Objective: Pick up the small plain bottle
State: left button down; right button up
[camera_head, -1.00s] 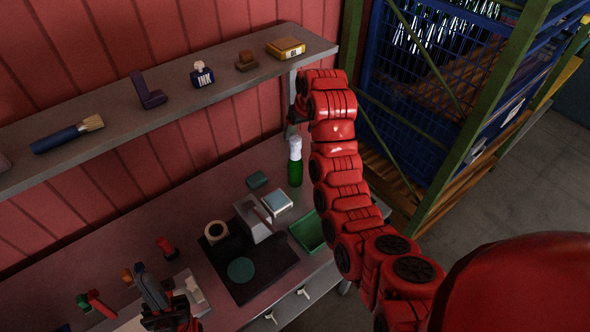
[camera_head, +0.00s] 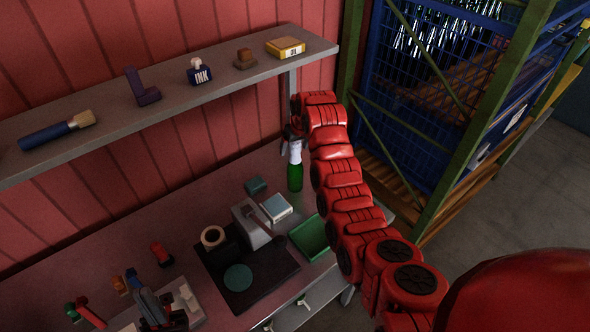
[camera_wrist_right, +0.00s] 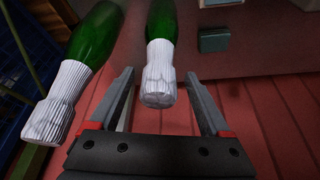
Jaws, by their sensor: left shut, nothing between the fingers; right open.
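In the head view a green bottle (camera_head: 295,176) with a white ribbed top stands upright at the back right of the bench. My right gripper (camera_head: 291,138) is at its top, partly hiding it. In the right wrist view my right gripper (camera_wrist_right: 158,80) is open, and a green bottle's white ribbed neck (camera_wrist_right: 158,72) lies between its fingers, with gaps at both sides. A second green bottle (camera_wrist_right: 97,35), also with a white ribbed neck, is just left of the fingers. I cannot tell which is the plain one. My left gripper (camera_head: 154,306) is shut and empty at the lower left.
A teal block (camera_head: 256,186), a pale blue-topped box (camera_head: 276,207) and a green tray (camera_head: 312,238) are near the bottle. A dark mat (camera_head: 262,284) lies in front. The shelf (camera_head: 110,118) overhangs the back; a blue mesh rack (camera_head: 415,110) stands right.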

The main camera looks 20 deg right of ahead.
aim_at(295, 166)
jog(key=shift+x, duration=1.65)
grip_shut()
